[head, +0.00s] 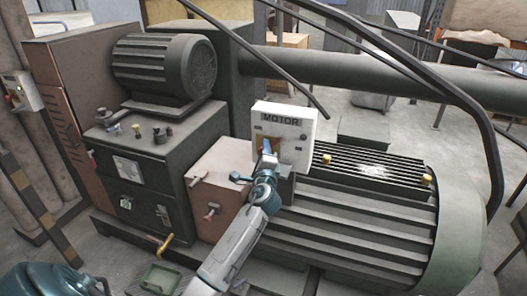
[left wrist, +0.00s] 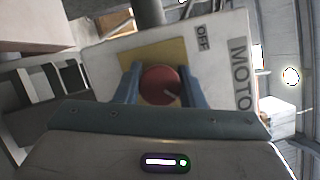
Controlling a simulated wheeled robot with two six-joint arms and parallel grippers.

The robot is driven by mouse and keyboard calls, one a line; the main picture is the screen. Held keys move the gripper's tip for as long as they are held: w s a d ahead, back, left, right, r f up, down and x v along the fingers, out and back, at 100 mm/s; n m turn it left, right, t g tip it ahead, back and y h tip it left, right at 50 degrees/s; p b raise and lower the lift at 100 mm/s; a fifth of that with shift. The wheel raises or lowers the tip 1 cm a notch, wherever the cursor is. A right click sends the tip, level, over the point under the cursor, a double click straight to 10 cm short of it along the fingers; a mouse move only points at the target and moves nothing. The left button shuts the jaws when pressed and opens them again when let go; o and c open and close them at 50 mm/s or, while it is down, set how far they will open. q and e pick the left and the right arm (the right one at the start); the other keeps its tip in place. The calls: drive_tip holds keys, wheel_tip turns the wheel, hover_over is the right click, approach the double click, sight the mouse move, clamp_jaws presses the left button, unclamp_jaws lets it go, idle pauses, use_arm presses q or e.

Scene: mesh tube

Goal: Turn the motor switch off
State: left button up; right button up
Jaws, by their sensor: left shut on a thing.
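The white motor switch box (head: 299,125), labelled MOTOR, stands in front of the large ribbed motor. In the left wrist view the box (left wrist: 228,57) shows tilted, with a yellow plate (left wrist: 160,52), an OFF label (left wrist: 203,38) and a red round knob (left wrist: 160,85). My left gripper (head: 266,152) is at the front of the box. Its two blue fingers (left wrist: 162,90) are on either side of the red knob and shut on it. A pale mark shows on the knob's lower right. In the head view the gripper hides the knob. My right gripper is in neither view.
The large ribbed motor (head: 350,215) lies right of my left arm. A pinkish box (head: 222,172) and a dark cabinet (head: 150,190) with levers stand to the left. Black cables (head: 400,62) arch above the motor. A smaller motor (head: 165,65) sits on the cabinet.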

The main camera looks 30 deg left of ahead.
use_arm(q)
drive_tip(key=n, duration=0.2)
drive_tip(key=n+g+p, duration=0.1)
drive_tip(key=n, duration=0.1)
drive_tip(key=shift+g+h, duration=0.3)
drive_tip(key=shift+h, duration=0.1)
drive_tip(key=n+h+p, duration=0.1)
drive_tip(key=n+p, duration=0.1)
drive_tip(key=n, duration=0.2)
drive_tip(key=shift+f+g, duration=0.15)
drive_tip(key=shift+g, duration=0.25)
drive_tip(key=o, duration=1)
